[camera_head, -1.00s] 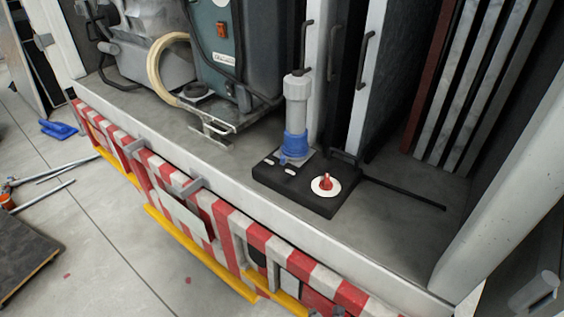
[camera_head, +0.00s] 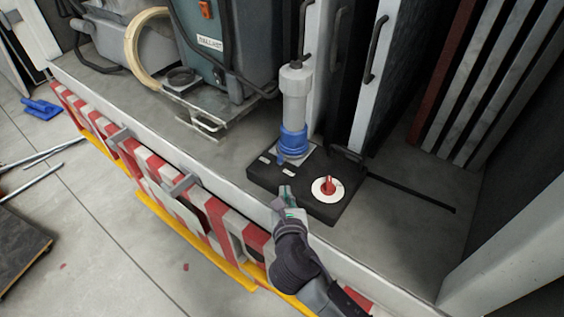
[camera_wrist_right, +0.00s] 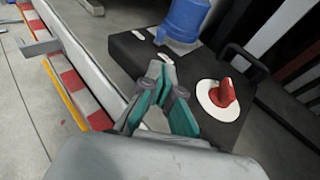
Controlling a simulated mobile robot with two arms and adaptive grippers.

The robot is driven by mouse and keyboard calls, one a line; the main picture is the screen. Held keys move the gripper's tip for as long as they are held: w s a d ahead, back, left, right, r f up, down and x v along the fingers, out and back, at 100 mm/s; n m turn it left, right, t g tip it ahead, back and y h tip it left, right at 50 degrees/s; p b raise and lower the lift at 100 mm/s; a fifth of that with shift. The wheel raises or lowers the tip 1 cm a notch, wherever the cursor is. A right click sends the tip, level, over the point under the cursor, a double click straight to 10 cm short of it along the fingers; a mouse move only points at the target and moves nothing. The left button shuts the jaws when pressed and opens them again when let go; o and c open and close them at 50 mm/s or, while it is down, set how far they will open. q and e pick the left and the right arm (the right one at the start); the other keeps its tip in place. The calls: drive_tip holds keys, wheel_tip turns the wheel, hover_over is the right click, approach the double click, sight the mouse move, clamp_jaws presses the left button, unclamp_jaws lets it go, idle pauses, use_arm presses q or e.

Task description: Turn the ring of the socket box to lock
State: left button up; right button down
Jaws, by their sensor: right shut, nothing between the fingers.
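The socket box (camera_head: 320,211) is a black box on the grey truck bed, with a red knob on a white disc (camera_head: 327,188) on its right part. A grey plug (camera_head: 296,95) stands upright in it, with a blue ring (camera_head: 293,142) around its base. In the right wrist view the blue ring (camera_wrist_right: 184,18) is at the top and the red knob (camera_wrist_right: 222,93) at the right. My right gripper (camera_head: 287,196) is at the box's front edge, below the blue ring and apart from it. It is shut and empty; its fingertips (camera_wrist_right: 160,72) meet in the wrist view. My left gripper is not in view.
A grey-green machine (camera_head: 212,50) with a pale hose stands left of the box. White panels with black handles (camera_head: 376,48) stand behind it. The bed's front edge has a red-white striped barrier (camera_head: 180,205).

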approach(281, 161)
drive_tip(key=x, duration=0.5)
drive_tip(key=shift+f+p, duration=0.2)
drive_tip(key=shift+p, duration=0.1)
drive_tip(key=shift+w+a, duration=0.1)
drive_tip(key=shift+w, duration=0.55)
drive_tip(key=shift+w+f, duration=0.1)
drive_tip(key=shift+w, duration=0.3)
drive_tip(key=shift+s, duration=0.1)
